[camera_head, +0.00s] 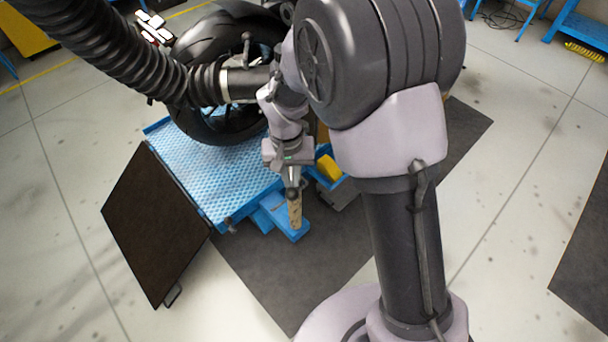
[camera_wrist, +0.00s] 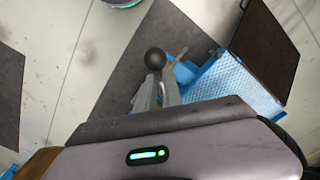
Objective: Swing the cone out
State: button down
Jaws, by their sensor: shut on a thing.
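A thick black ribbed hose (camera_head: 130,60) comes in from the upper left. It ends in a dark round end piece (camera_head: 250,84) with a pale band, which I take for the cone; its right end is hidden behind my arm. My gripper (camera_head: 291,184) points down, shut on a dark ball knob (camera_head: 292,194). A tan speckled upright piece (camera_head: 295,213) shows just below the knob, over a blue step. In the wrist view the ball knob (camera_wrist: 155,59) is at the tips of my gripper (camera_wrist: 157,86). The cone is not seen there.
A black motorcycle wheel (camera_head: 215,110) stands by the blue textured platform (camera_head: 205,160). A brown-black panel (camera_head: 155,225) leans at its left side. A yellow block (camera_head: 329,167) lies right of my gripper.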

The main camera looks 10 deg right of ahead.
jog(key=shift+w+a+m, duration=0.25)
jog(key=shift+a+m, duration=0.65)
jog(key=shift+a, duration=0.25)
jog(key=c, duration=1.5)
grip_release()
notch_tip(320, 180, up, 18)
jog(key=p, duration=0.6)
jog(key=shift+a+f+p, duration=0.25)
jog(key=shift+p, duration=0.15)
